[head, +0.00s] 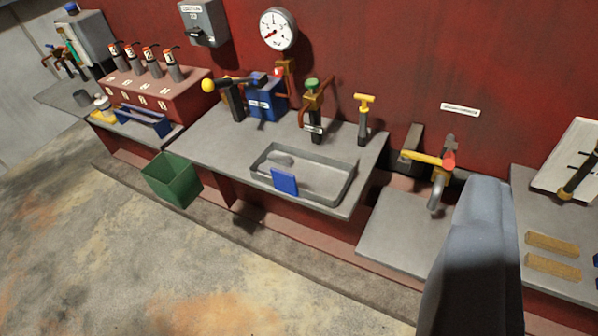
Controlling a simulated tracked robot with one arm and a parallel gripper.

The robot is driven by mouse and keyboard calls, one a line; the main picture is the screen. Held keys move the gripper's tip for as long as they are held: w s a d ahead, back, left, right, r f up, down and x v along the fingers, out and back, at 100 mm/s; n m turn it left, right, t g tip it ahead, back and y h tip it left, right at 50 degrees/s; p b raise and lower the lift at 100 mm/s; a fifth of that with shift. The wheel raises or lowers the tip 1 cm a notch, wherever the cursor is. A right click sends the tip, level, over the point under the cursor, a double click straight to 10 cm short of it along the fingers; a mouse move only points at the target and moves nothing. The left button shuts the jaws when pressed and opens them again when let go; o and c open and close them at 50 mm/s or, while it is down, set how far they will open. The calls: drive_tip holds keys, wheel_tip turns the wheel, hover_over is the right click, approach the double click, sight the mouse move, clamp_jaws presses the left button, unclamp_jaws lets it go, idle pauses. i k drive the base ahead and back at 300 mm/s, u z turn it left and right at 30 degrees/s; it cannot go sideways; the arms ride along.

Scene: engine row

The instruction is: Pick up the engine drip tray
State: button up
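The engine drip tray looks to be the shallow grey rectangular tray (345,190) on the middle grey worktop. It has a low rim and a blue plate (285,181) on its front side. A small grey object (281,160) lies inside near its back left. A large blue-grey part of mine (480,250) rises at the lower right, apart from the tray and to its right. No fingertips can be made out on it, so whether my gripper is open or shut does not show.
Behind the tray stand a blue box (264,97), a green-topped valve (313,105) and a yellow-topped post (363,118). A green bin (173,180) hangs or stands at the worktop's left front. A yellow-handled tap (432,165) is to the right. The floor in front is clear.

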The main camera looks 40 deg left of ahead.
sight(324, 181)
drive_tip(key=u, duration=0.3)
drive_tip(key=k, duration=1)
drive_tip(key=u, duration=0.9)
drive_tip(key=i, duration=1.45)
drive_tip(key=z, duration=1.05)
drive_tip(key=i, duration=0.75)
drive_tip(key=z, duration=0.5)
drive_tip(key=k, duration=0.8)
drive_tip(key=z, duration=0.5)
drive_tip(key=i, duration=0.1)
drive_tip(key=u, duration=0.35)
